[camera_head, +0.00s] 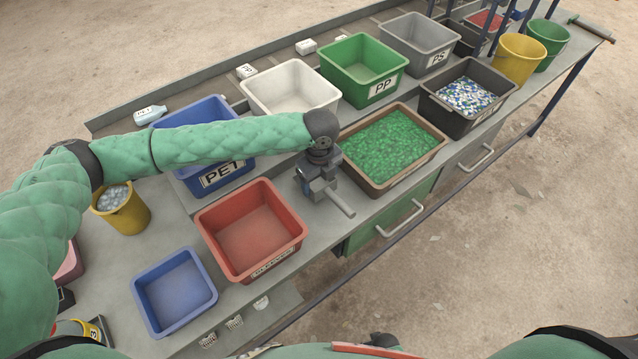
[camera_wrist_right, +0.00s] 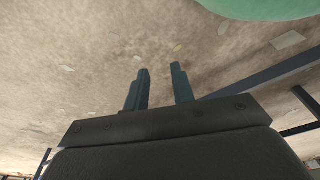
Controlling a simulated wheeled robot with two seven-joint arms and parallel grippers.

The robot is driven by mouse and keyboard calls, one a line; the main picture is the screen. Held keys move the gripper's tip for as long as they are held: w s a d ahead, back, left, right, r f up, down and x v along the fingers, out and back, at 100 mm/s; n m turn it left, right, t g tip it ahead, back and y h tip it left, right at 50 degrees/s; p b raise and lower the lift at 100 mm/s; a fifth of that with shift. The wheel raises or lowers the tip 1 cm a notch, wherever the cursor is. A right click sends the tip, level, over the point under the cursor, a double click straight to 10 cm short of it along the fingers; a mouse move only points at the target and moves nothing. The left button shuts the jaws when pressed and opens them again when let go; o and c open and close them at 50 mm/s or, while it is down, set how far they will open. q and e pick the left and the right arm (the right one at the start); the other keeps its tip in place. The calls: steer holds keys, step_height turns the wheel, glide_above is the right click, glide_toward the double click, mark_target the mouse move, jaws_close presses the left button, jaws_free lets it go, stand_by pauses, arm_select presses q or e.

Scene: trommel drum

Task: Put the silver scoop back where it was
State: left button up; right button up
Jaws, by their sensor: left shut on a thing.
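My left gripper (camera_head: 322,187) is over the bench, in the gap between the red bin and the brown tray of green flakes. It is shut on a grey metal piece, the silver scoop (camera_head: 342,204), whose visible bar points to the lower right. The rest of the scoop is hidden by the gripper, and I cannot tell whether it touches the bench. My right gripper (camera_wrist_right: 160,78) shows in the right wrist view, open and empty, with bare ground behind its fingers.
The brown tray of green flakes (camera_head: 441,147) is right of the left gripper; the empty red bin (camera_head: 250,232) is left. The blue PET bin (camera_head: 222,180) is partly behind my arm. A small blue bin (camera_head: 175,290) stands at front left. A drawer handle (camera_head: 400,219) sticks out below.

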arm_select(q)
steer(key=shift+f+p, duration=0.35)
steer(key=shift+f, duration=1.05)
arm_select(e)
steer(key=shift+s+d+f, duration=0.25)
steer(key=shift+s+f, duration=0.05)
steer(key=shift+f, duration=0.2)
steer(key=shift+s+d+f, duration=0.25)
steer(key=shift+f, duration=0.2)
arm_select(q)
steer(key=shift+s, duration=0.1)
steer(key=o, duration=1.1)
steer(key=shift+f, duration=0.15)
steer(key=shift+c, duration=0.2)
arm_select(e)
steer(key=shift+d, duration=0.1)
arm_select(q)
steer(key=shift+r, duration=0.25)
steer(key=shift+d+r+b, duration=0.1)
steer(key=shift+r+b, duration=0.2)
steer(key=shift+r, duration=0.05)
step_height(320, 180, up, 11)
steer(key=b, duration=0.3)
steer(key=shift+b, duration=0.4)
arm_select(e)
steer(key=w+a+r, duration=0.3)
steer(key=r, duration=0.6)
steer(key=shift+a+r+g, duration=0.2)
steer(key=shift+a+g, duration=0.05)
steer(key=shift+g, duration=0.05)
